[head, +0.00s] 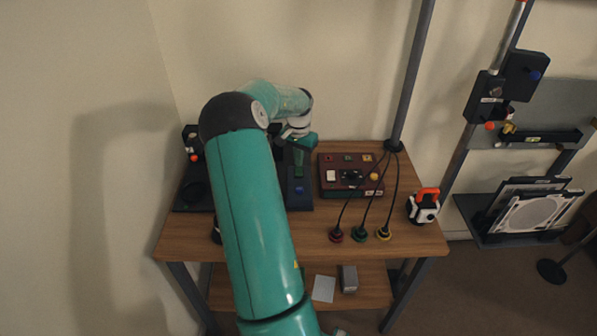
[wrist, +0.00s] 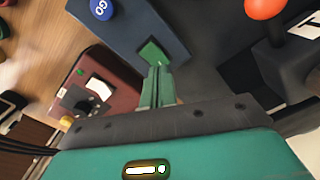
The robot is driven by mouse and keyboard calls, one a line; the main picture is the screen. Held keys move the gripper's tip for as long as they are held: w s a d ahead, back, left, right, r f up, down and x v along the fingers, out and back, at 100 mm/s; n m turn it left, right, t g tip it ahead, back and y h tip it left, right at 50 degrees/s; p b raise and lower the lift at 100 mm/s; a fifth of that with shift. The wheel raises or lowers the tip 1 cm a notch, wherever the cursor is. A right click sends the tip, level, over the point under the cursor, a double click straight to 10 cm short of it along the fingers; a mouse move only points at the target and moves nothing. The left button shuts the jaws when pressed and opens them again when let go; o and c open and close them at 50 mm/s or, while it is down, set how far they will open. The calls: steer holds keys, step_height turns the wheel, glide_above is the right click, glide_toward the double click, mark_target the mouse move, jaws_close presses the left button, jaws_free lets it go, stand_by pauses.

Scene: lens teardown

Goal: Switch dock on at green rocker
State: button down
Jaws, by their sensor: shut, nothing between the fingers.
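The dock (wrist: 172,22) is a dark blue-grey panel on the bench, with a round blue GO button (wrist: 101,9). A green piece (wrist: 152,53), which looks like the green rocker, sits on the dock right at my fingertips in the wrist view. My gripper (wrist: 157,70) is shut and empty, its green fingers pointing at that piece. I cannot tell whether they touch it or which way the rocker is tipped. In the head view my gripper (head: 299,175) hangs over the dock (head: 300,203), beside the blue button (head: 299,189), and the rocker is hidden.
A dark red control box (head: 326,187) with a white switch, black knob and yellow button stands right of the dock. Several cabled plugs (head: 360,235) and an orange-handled tool (head: 424,205) are farther right. A post with an orange ball (wrist: 265,7) rises near my gripper.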

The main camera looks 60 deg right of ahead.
mark_target(299, 169)
steer(key=shift+f, duration=1)
stand_by(0.6)
step_height(299, 169, up, 7)
stand_by(0.9)
stand_by(0.5)
